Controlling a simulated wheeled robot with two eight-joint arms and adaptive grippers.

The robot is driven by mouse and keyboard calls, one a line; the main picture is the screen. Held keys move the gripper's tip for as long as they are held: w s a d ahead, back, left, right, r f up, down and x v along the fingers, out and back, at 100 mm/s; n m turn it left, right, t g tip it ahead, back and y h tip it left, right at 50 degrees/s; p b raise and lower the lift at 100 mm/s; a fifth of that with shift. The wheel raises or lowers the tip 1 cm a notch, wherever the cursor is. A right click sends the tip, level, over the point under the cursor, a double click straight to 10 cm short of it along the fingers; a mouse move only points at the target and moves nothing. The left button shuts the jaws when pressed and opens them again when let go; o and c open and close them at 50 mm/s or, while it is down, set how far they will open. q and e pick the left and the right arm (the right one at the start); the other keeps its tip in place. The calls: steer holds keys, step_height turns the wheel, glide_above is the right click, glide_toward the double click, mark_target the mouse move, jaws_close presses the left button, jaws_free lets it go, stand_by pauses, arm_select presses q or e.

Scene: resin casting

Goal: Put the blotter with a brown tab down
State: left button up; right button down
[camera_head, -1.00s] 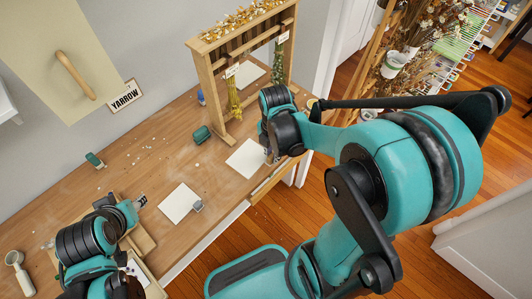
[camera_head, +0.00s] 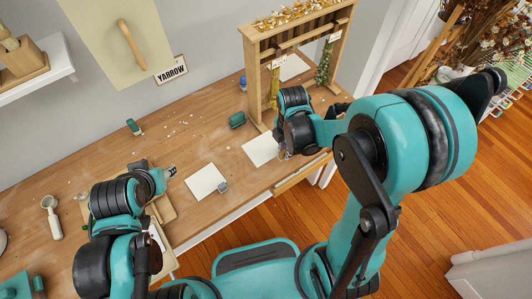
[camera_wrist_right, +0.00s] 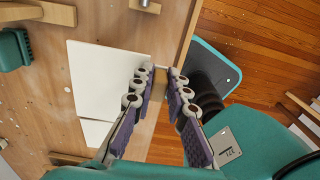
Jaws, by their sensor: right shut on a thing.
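A white blotter (camera_head: 259,149) is at the table's front edge below the rack, beside my right gripper (camera_head: 285,152). It also shows in the right wrist view (camera_wrist_right: 105,75), with its edge at the fingers. My right gripper (camera_wrist_right: 163,82) is shut on it at that edge; a brown patch between the fingers may be its tab. I cannot tell whether the sheet lies flat on the wood. A second white blotter (camera_head: 204,180) with a grey tab (camera_head: 223,187) lies to the left. My left gripper (camera_head: 170,171) is over the table, its fingers too small to read.
A wooden rack (camera_head: 254,70) with hanging flower bunches stands behind the right blotter. A teal object (camera_head: 237,119) and a small teal one (camera_head: 133,126) are on the table. A YARROW sign (camera_head: 171,70) hangs on the wall. The table's middle is mostly clear.

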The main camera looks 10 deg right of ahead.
mark_target(267, 146)
steer(key=w+a+f, duration=0.2)
steer(key=w+a+f+b, duration=0.1)
steer(key=w+a+f, duration=0.1)
steer(key=w, duration=0.1)
steer(key=shift+a+f+b, duration=0.15)
steer(key=shift+a+b, duration=0.15)
steer(key=shift+a, duration=0.1)
step_height(267, 146, down, 4)
steer(key=shift+w+f+b, duration=0.1)
steer(key=shift+b, duration=0.75)
steer(key=c, duration=1.5)
jaws_free()
